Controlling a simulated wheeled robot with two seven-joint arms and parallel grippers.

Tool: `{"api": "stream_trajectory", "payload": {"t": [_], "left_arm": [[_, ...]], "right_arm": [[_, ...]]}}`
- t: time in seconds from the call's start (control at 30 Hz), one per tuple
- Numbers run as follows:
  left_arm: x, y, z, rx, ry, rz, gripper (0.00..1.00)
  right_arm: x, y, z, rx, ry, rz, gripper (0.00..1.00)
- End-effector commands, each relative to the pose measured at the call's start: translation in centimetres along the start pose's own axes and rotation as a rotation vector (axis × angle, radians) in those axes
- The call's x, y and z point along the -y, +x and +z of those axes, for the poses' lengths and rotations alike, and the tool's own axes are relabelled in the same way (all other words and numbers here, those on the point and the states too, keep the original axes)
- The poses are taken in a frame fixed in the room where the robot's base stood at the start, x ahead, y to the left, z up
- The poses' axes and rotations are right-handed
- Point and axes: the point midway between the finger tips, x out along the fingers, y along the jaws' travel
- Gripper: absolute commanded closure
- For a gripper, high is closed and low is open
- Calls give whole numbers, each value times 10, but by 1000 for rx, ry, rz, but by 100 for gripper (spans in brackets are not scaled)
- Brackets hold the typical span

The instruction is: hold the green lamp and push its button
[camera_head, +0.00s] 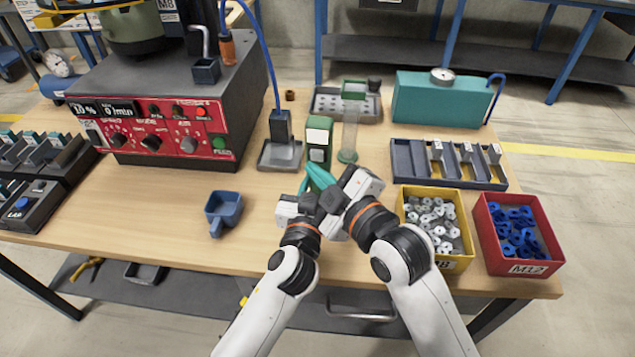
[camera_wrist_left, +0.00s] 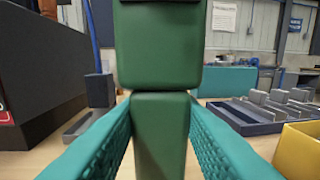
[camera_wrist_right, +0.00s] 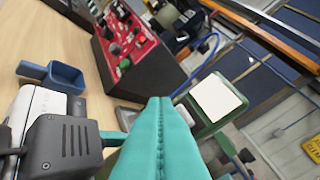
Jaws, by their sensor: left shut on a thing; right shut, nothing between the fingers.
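The green lamp (camera_head: 319,153) stands upright near the middle of the table, with a white panel on its head. In the left wrist view its narrow stem (camera_wrist_left: 160,135) is between the teal fingers of my left gripper, below the wider head (camera_wrist_left: 160,45). My left gripper (camera_head: 304,185) is shut on the lamp from the near side. My right gripper (camera_head: 313,170) is shut and empty, its fingertips close in front of the lamp. In the right wrist view the lamp's white panel (camera_wrist_right: 215,97) shows beyond the shut fingertips (camera_wrist_right: 160,102). I cannot make out the button; contact with the right fingertips is unclear.
A red-fronted control box (camera_head: 160,130) stands left. A blue scoop (camera_head: 224,208) lies left of my arms. A clear tube (camera_head: 350,135) stands right of the lamp. Yellow (camera_head: 456,264) and red (camera_head: 520,268) parts bins and a divided tray (camera_head: 402,165) stand right.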

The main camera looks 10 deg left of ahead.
Motion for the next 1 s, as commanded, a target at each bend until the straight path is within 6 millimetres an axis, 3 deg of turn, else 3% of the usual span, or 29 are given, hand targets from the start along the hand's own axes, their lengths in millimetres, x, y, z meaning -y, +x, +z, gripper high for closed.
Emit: {"api": "stream_trajectory", "payload": {"t": [0.5, 0.83, 0.87, 1.0], "left_arm": [[0, 0, -2, -5, 1, 1, 100], [0, 0, -2, -5, 1, 1, 100], [0, 0, -2, -5, 1, 1, 63], [0, 0, -2, -4, 0, 1, 42]], "right_arm": [[-26, -35, 25, 0, 1, 1, 100], [-28, -38, 28, 0, 0, 0, 100], [-28, -38, 28, 0, 0, 0, 100], [-28, -38, 28, 0, 0, 0, 100]]}}
